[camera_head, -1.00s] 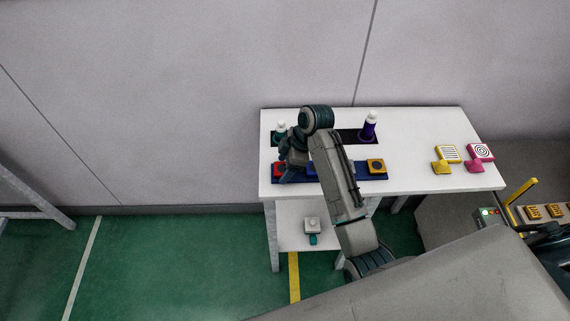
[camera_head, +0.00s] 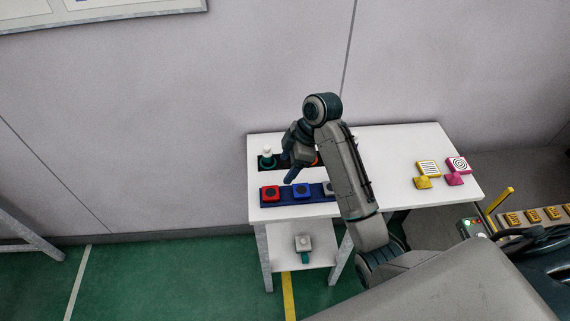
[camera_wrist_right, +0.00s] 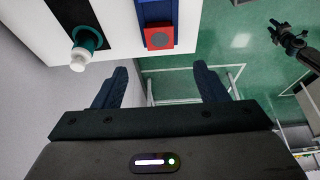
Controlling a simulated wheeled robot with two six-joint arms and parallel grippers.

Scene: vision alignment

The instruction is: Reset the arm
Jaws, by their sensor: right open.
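My right gripper (camera_head: 287,168) is open and empty, above the left part of the white table (camera_head: 405,190). It is behind and above the blue tray (camera_head: 290,201) holding a red block (camera_head: 270,193), a blue block (camera_head: 302,190) and a grey one partly behind my arm. In the wrist view its spread fingers (camera_wrist_right: 161,84) have nothing between them; the red block (camera_wrist_right: 159,37) and a white-capped teal bottle (camera_wrist_right: 84,47) lie beyond them. A dark jointed arm, seemingly my left, shows small at the wrist view's right edge (camera_wrist_right: 294,42); its jaw state is unclear.
The teal bottle (camera_head: 267,157) stands at the table's back left. Yellow (camera_head: 427,169) and pink (camera_head: 457,165) patterned pieces lie at the right. The table's middle right is clear.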

